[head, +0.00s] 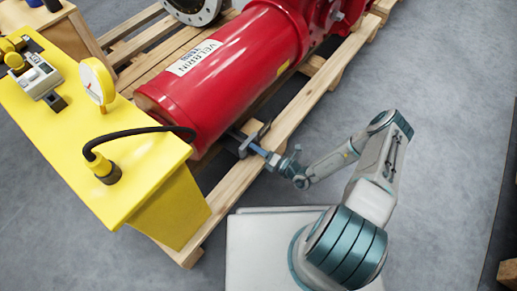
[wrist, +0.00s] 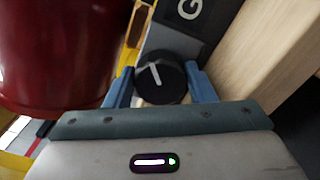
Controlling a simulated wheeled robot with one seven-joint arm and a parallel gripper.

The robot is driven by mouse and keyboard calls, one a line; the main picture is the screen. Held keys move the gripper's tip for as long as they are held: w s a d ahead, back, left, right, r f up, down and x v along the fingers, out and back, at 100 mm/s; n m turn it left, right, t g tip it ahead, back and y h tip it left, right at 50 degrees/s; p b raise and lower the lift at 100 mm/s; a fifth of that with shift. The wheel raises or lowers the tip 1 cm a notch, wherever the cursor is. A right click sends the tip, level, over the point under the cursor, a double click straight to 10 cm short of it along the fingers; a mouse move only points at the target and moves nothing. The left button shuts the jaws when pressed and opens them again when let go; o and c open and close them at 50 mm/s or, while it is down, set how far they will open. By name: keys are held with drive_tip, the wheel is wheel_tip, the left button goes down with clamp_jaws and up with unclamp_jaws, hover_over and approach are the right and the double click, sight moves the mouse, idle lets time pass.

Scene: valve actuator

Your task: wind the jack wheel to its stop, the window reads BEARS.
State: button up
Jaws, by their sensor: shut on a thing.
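The jack wheel shows in the wrist view as a round black knob (wrist: 168,90) with a white pointer line, which points up and slightly left. My gripper (wrist: 160,84) has its blue fingers on both sides of the knob, shut on it. In the head view my gripper (head: 247,142) reaches in low beside the red cylinder (head: 225,75), at the pallet edge; the knob is too small to make out there. A dark plate (wrist: 172,35) beyond the knob carries a large white letter G, cut off by the frame. I cannot read any window.
The red cylinder (wrist: 55,55) hangs close on the left of my gripper. A wooden pallet beam (wrist: 265,55) runs close on the right. A yellow bench (head: 105,150) with a gauge and a black hose stands at left.

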drive_tip(key=o, duration=1)
drive_tip(key=shift+s+d, duration=0.1)
drive_tip(key=shift+c, duration=0.2)
drive_tip(key=shift+f, duration=0.1)
drive_tip(key=shift+n, duration=0.3)
